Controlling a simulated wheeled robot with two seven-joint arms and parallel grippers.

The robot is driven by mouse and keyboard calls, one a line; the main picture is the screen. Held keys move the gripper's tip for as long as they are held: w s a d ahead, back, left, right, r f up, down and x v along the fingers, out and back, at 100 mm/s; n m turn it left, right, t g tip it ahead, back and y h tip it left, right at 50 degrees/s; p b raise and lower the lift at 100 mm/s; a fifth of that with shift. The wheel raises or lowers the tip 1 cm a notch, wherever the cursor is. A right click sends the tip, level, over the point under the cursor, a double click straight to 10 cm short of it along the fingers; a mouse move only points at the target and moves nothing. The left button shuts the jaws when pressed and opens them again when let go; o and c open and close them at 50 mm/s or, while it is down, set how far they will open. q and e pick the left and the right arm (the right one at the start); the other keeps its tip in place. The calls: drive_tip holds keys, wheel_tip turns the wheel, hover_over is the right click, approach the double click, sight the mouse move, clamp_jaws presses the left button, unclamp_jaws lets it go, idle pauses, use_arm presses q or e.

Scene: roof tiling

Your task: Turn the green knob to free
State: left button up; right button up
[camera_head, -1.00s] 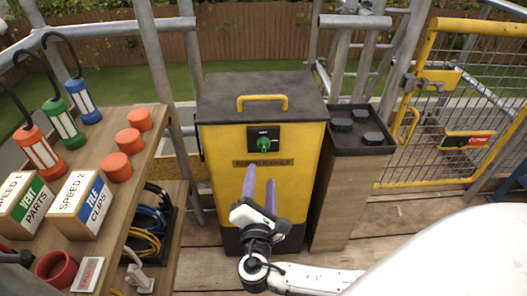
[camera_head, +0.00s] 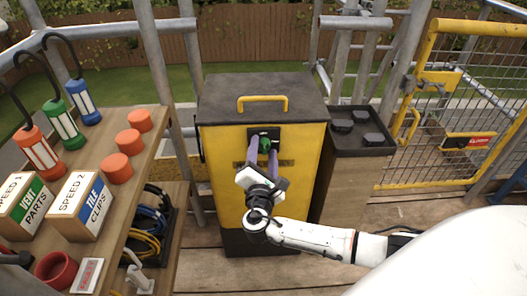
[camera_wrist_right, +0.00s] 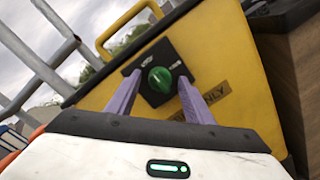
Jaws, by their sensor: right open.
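The green knob (camera_head: 265,144) sits on a black plate on the front of a yellow box (camera_head: 301,170) with a dark lid. In the right wrist view the knob (camera_wrist_right: 160,79) shows whole between my right fingers, with white lettering on the plate (camera_wrist_right: 146,50) beside it. My right gripper (camera_head: 263,148) is open, its two purple fingers on either side of the knob. In the right wrist view the fingers (camera_wrist_right: 155,95) look apart from the knob; whether either touches it I cannot tell. My left gripper is not in view.
A wooden shelf (camera_head: 148,166) with lamps, orange cups and labelled boxes stands at the left. A wooden post box (camera_head: 348,190) with a dark top stands close to the right of the yellow box. A yellow gate (camera_head: 432,100) is at the far right.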

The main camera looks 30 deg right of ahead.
drive_tip(key=shift+c, duration=0.4)
drive_tip(key=c, duration=0.9)
drive_tip(key=shift+c, duration=0.2)
